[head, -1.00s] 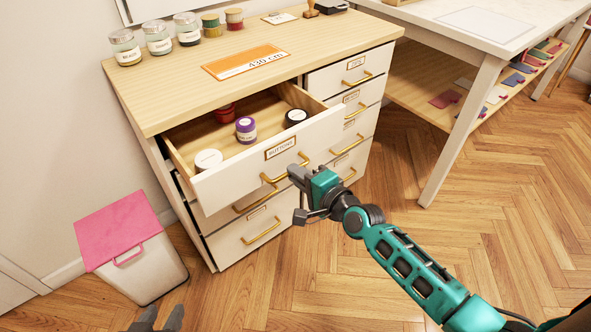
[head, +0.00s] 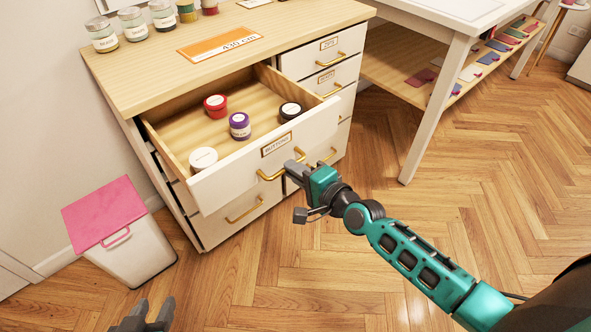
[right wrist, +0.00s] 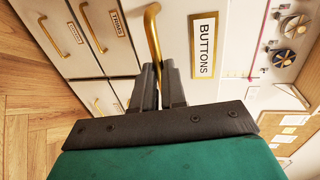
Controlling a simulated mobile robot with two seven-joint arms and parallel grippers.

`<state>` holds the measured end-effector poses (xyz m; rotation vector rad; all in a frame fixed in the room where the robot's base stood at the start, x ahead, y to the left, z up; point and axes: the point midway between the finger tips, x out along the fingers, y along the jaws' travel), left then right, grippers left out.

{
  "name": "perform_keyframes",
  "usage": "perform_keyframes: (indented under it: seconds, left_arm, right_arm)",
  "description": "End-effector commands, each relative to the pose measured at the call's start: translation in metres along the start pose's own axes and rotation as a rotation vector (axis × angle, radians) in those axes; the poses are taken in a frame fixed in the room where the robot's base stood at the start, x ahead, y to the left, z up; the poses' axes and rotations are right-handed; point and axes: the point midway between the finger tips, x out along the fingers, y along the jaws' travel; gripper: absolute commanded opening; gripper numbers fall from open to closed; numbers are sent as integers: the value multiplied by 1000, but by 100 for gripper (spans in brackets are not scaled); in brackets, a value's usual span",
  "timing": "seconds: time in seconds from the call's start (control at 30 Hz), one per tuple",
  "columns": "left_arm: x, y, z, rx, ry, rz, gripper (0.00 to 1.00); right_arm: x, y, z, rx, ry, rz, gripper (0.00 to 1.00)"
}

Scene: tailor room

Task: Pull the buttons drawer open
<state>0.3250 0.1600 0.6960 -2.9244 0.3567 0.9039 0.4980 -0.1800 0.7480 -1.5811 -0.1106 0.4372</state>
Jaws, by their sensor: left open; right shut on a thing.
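The buttons drawer (head: 222,173) stands well out of the cabinet. Its label (head: 276,145) reads BUTTONS and also shows in the right wrist view (right wrist: 203,45). My right gripper (head: 293,172) is shut on the drawer's brass handle (head: 270,176); in the right wrist view the handle (right wrist: 152,30) runs down between the fingers (right wrist: 160,85). My left gripper (head: 146,318) is open and empty at the bottom edge, low over the floor.
A white bin with a pink lid (head: 105,212) stands left of the cabinet. Several jars and an orange card (head: 220,42) lie on the cabinet top (head: 130,80). A white table (head: 435,110) stands at the right. The wood floor (head: 400,215) in front is clear.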

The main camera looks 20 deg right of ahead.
Motion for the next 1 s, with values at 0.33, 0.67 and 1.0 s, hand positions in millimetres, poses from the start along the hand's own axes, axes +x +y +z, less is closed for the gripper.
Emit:
perform_keyframes:
  seconds: [0.33,0.67,1.0]
  left_arm:
    - [-1,1,-3,0,5,3,43]
    - [-1,2,-4,0,6,5,43]
    - [-4,0,-6,3,3,-2,43]
  right_arm:
    - [0,0,0,0,1,-1,35]
    - [-4,0,0,0,0,1,37]
    - [-61,0,0,-1,-1,4,37]
